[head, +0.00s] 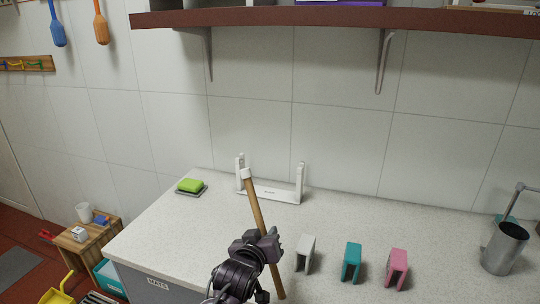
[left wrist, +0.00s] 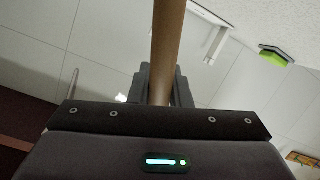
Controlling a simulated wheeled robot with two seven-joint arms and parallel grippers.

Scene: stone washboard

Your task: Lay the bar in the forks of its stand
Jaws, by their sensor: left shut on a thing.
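The bar (head: 256,217) is a wooden rod with a white cap at its far end. My left gripper (head: 267,244) is shut on it, toward its near end. The bar slants across the head view, with its capped end overlapping the left side of the stand. I cannot tell whether it touches the stand. The stand (head: 275,194) is white with two forked uprights and stands on the counter near the wall. In the left wrist view the bar (left wrist: 167,50) runs up from between the fingers, and part of the stand (left wrist: 212,40) shows. My right gripper is not in view.
On the stone counter (head: 200,235), grey, teal (head: 351,262) and pink (head: 397,268) slotted blocks stand to the right of my gripper. A metal cup (head: 503,250) is at the far right. A green sponge (head: 190,185) lies at the left. A shelf (head: 330,17) hangs above.

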